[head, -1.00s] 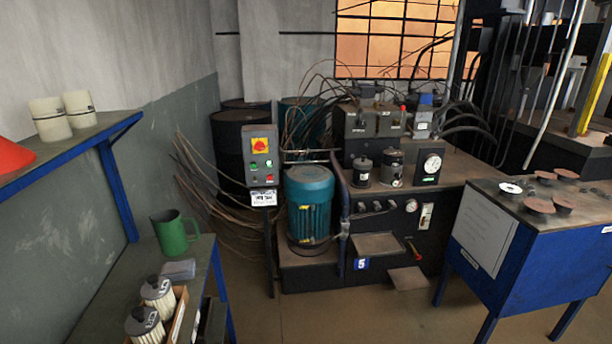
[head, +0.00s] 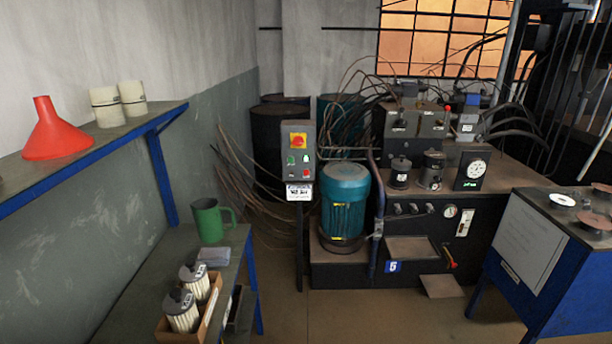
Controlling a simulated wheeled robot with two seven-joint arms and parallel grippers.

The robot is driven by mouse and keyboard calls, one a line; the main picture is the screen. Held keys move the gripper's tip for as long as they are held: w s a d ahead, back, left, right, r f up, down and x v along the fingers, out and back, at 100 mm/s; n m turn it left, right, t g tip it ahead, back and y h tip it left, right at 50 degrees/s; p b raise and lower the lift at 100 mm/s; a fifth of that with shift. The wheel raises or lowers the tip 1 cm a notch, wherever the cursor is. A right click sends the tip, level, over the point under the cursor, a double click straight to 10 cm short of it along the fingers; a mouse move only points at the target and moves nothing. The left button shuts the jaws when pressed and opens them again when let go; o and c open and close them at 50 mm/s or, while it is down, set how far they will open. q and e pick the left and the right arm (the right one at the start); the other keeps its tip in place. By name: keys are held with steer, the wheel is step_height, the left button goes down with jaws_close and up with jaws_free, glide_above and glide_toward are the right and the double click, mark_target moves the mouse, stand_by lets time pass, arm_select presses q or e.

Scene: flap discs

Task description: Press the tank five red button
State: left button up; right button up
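The hydraulic tank marked 5 (head: 345,272) stands on the floor at centre right in the head view, with a blue number plate (head: 393,267) low on its front. A grey control box (head: 299,151) on a post stands at its left. The box has a yellow and red rotary switch at the top, small green and white buttons in the middle, and a small red button (head: 306,174) at the lower right. A white label hangs under the box. A teal motor (head: 345,200) stands right of the post. Neither of my grippers shows.
A shelf at left holds a red funnel (head: 56,130) and white cylinders (head: 107,106). A bench below holds a green jug (head: 211,220) and a wooden box of filters (head: 190,310). A blue cabinet (head: 545,262) stands at right. Open floor (head: 300,315) lies between.

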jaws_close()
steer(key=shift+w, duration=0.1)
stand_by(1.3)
